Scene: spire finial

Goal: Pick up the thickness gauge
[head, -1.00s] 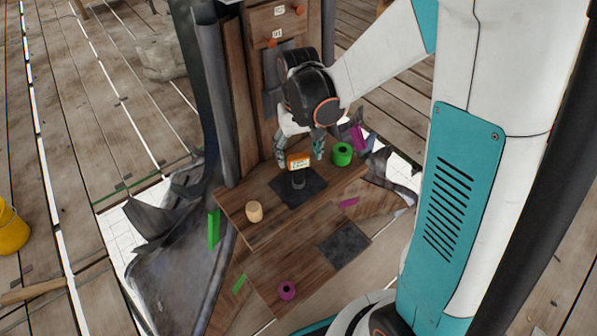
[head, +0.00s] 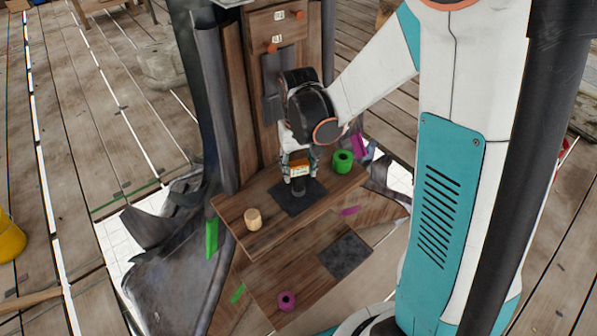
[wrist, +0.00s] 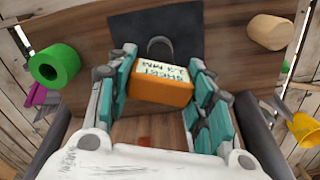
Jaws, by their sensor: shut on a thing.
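The thickness gauge looks to be the orange block (head: 299,168) with a white written label. In the wrist view the orange block (wrist: 161,90) sits between the two teal-padded fingers of my gripper (wrist: 163,85), its label reading something like "SHEET 1.2 MM". My gripper (head: 299,163) is shut on the block from both sides in the head view. A small dark post or ring (head: 297,187) stands just below the block on a dark square mat (head: 313,198). I cannot tell whether the block touches the post.
A green ring (head: 342,161) stands right of my gripper on the wooden shelf (head: 240,222); a tan wooden cylinder (head: 253,219) stands left.

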